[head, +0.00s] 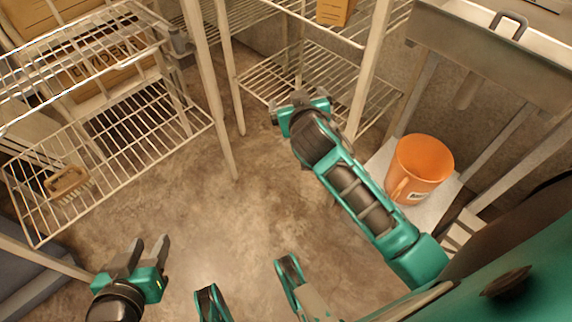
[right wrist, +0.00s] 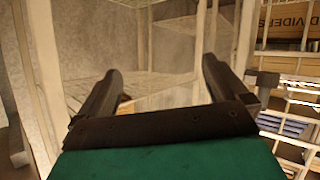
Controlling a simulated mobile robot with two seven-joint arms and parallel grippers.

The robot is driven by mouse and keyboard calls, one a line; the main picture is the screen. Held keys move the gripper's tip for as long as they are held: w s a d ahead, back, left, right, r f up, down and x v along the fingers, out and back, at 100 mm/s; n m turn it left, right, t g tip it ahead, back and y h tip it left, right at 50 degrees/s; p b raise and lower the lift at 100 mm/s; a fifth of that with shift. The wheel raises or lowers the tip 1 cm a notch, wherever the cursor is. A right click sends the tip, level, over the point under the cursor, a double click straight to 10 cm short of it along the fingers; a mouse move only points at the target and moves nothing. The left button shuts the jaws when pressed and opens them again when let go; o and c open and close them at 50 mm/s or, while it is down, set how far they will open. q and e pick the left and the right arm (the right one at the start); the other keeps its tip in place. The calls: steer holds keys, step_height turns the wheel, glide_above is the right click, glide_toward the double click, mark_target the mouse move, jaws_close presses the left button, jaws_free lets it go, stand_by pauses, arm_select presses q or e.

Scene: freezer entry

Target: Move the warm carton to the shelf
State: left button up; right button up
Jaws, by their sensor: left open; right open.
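No box is marked as the warm carton, so I cannot tell which one it is. A plain brown carton (head: 335,11) sits on the back wire shelf (head: 320,75) unit, cut off by the top edge. Large labelled cardboard boxes (head: 110,75) stand at the left wire rack; one also shows in the right wrist view (right wrist: 300,45). My right gripper (head: 300,101) is in front of the back shelf, below the brown carton and apart from it. In the right wrist view its jaws (right wrist: 162,65) are open with nothing between them. My left gripper (head: 150,246) is open and empty over the floor at lower left.
A scrubbing brush (head: 68,183) lies on the left rack's lower wire shelf (head: 120,150). An orange bucket (head: 420,165) stands at right beneath a steel sink (head: 480,60). Pale shelf posts (head: 212,90) rise near my right gripper. The middle floor (head: 190,210) is clear.

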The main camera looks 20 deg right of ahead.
steer(key=s+a+f+n+y, duration=0.2)
steer(key=s+a+f+y, duration=0.1)
steer(key=s, duration=0.5)
steer(key=s+a+f+n+g+y, duration=0.1)
steer(key=s+a+f+n+y, duration=0.1)
steer(key=s+a, duration=0.5)
steer(key=s+f+y, duration=0.1)
steer(key=y, duration=0.1)
steer(key=shift+a+f+g+y, duration=0.15)
steer(key=shift+g+y, duration=0.15)
steer(key=shift+y, duration=0.1)
arm_select(q)
steer(key=s+a+r+y+p, duration=0.1)
steer(key=a+r+p, duration=0.3)
steer(key=r+p, duration=1)
steer(key=s+p, duration=0.1)
steer(key=p, duration=0.6)
steer(key=shift+a, duration=0.2)
arm_select(e)
steer(key=s+d+r+h, duration=0.1)
steer(key=d+r, duration=0.3)
steer(key=r, duration=1)
steer(key=shift+s+d+h, duration=0.15)
steer(key=shift+s+h, duration=0.25)
steer(key=shift+s, duration=0.2)
arm_select(q)
steer(key=shift+s+f, duration=0.1)
arm_select(e)
steer(key=shift+f, duration=0.1)
